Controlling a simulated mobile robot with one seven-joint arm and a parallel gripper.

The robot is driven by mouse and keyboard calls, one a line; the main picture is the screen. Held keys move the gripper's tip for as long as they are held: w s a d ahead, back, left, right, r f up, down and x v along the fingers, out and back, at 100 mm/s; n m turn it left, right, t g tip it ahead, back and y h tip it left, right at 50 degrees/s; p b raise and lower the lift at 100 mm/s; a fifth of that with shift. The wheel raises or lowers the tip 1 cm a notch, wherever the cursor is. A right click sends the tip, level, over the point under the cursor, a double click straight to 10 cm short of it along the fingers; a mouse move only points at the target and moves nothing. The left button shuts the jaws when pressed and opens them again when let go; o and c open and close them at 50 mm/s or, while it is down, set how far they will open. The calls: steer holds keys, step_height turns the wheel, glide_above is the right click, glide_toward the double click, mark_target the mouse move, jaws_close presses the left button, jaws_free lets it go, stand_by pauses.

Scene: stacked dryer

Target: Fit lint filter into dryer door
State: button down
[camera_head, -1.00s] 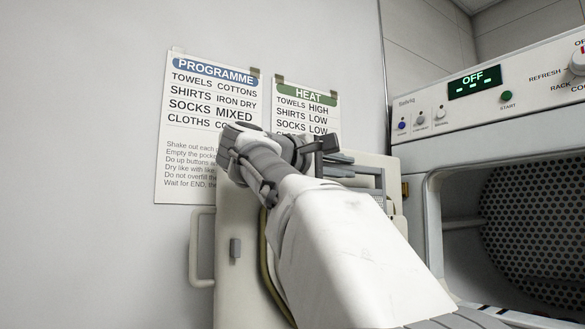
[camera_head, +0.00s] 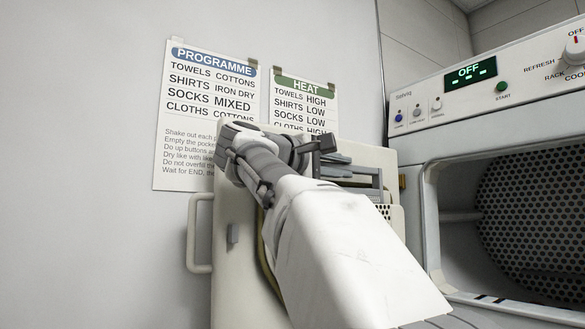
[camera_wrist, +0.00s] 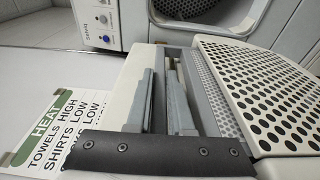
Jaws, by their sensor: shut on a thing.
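The dryer door (camera_head: 222,265) stands open, its cream frame also in the wrist view (camera_wrist: 122,90). The lint filter (camera_wrist: 217,92) is a grey-framed mesh in the long opening of the door, beside the perforated inner panel. In the head view its grey frame (camera_head: 377,186) shows just right of my gripper (camera_head: 338,168). My gripper (camera_wrist: 163,98) is shut on the filter at the opening; its two blue-grey fingers reach into the opening. The exact grip and the filter's lower part are hidden, so I cannot tell how deep it sits.
The perforated door panel (camera_wrist: 272,100) lies right of the opening. A programme sheet (camera_head: 210,110) and a heat sheet (camera_head: 303,100) hang on the wall behind.

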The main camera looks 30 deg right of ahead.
steer(key=shift+f+b, duration=0.9)
steer(key=shift+f, duration=0.05)
steer(key=c, duration=0.7)
jaws_free()
steer(key=p+v, duration=0.1)
steer(key=v, duration=1.6)
steer(key=shift+a, duration=0.25)
